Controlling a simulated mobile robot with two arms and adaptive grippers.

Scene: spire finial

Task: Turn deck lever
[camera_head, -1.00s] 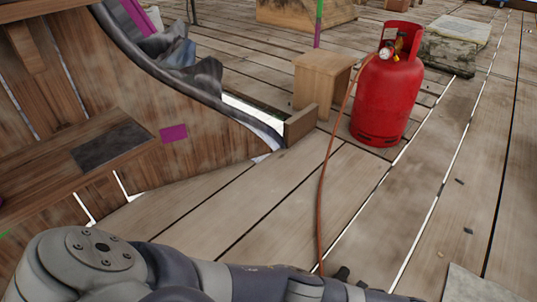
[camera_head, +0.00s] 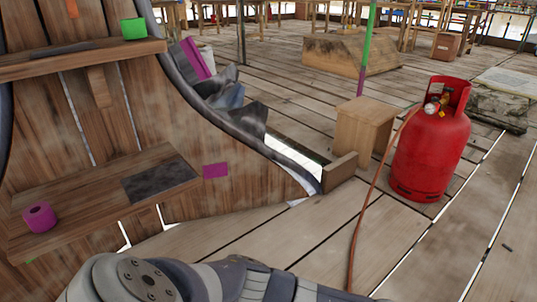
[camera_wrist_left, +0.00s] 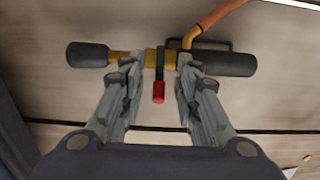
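In the left wrist view, a bar-shaped fitting (camera_wrist_left: 150,57) with a brass middle and dark grips at both ends lies across the picture over pale planks. A short red-tipped lever (camera_wrist_left: 158,92) points from its middle toward my left gripper (camera_wrist_left: 160,65). The two fingers stand apart, one on each side of the brass middle and lever. I see no clear grip, and exact fingertip contact cannot be told. An orange-brown hose (camera_wrist_left: 222,13) joins the fitting. In the head view my left arm crosses the bottom; its gripper is out of frame. My right gripper is not in view.
A red gas cylinder (camera_head: 432,150) stands on the plank deck at right, with the hose (camera_head: 368,205) running down from it. A wooden block (camera_head: 362,130) stands beside it. A wooden shelved structure (camera_head: 90,120) fills the left. Open deck lies between.

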